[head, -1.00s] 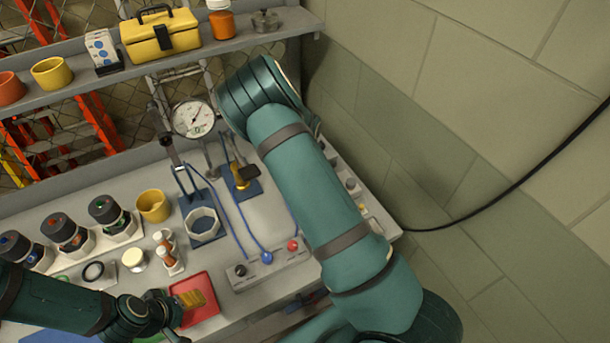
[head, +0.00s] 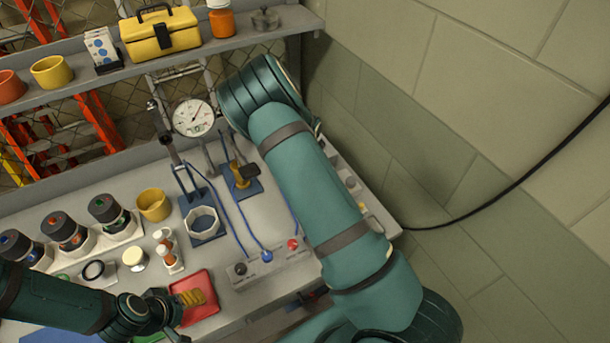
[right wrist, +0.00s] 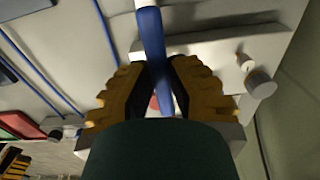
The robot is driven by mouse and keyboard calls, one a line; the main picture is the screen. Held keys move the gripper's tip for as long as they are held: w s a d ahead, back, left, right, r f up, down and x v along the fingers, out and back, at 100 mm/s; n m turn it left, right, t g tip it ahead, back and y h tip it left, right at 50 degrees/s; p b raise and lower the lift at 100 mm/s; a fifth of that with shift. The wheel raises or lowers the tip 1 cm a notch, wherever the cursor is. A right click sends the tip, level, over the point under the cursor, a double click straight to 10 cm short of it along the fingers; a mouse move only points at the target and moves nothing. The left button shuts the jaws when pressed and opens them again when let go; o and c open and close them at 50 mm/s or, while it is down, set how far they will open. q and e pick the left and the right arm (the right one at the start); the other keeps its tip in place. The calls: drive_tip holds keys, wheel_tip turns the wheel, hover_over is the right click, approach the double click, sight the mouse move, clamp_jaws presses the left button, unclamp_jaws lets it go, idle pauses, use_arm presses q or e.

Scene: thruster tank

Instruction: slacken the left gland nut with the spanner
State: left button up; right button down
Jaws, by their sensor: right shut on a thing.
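My right gripper (right wrist: 161,88) shows in the right wrist view, its two yellow ridged fingers shut on the blue handle of the spanner (right wrist: 155,45). The handle runs up to a pale shaft; its head is out of view. In the head view my right forearm hides this gripper and the spanner. My left gripper (head: 192,297) is low at the left, its yellow fingers over a red tray; whether they are apart is not clear. I cannot pick out the left gland nut for certain. Knob-like fittings (right wrist: 260,86) stand on a grey block at the right of the wrist view.
A small panel (head: 268,264) with black, blue and red knobs has blue cables. A hexagonal ring (head: 202,221), yellow cup (head: 154,204) and black-capped items (head: 66,231) stand left of it. A gauge (head: 193,118) is behind. The wall (head: 480,120) closes the right side.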

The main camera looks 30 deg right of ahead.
drive_tip(key=shift+f, duration=0.1)
drive_tip(key=shift+d, duration=0.1)
idle(0.4)
drive_tip(key=shift+d+n, duration=0.55)
drive_tip(key=shift+n, duration=0.15)
drive_tip(key=shift+d, duration=0.1)
drive_tip(key=shift+w+d+n, duration=0.1)
drive_tip(key=shift+d+n, duration=0.45)
drive_tip(key=shift+n, duration=0.15)
drive_tip(key=shift+d, duration=0.1)
use_arm(q)
drive_tip(key=shift+f, duration=0.1)
use_arm(e)
drive_tip(key=shift+w+d+n, duration=0.2)
drive_tip(key=shift+d+n, duration=0.35)
drive_tip(key=shift+n, duration=0.15)
drive_tip(key=shift+d, duration=0.1)
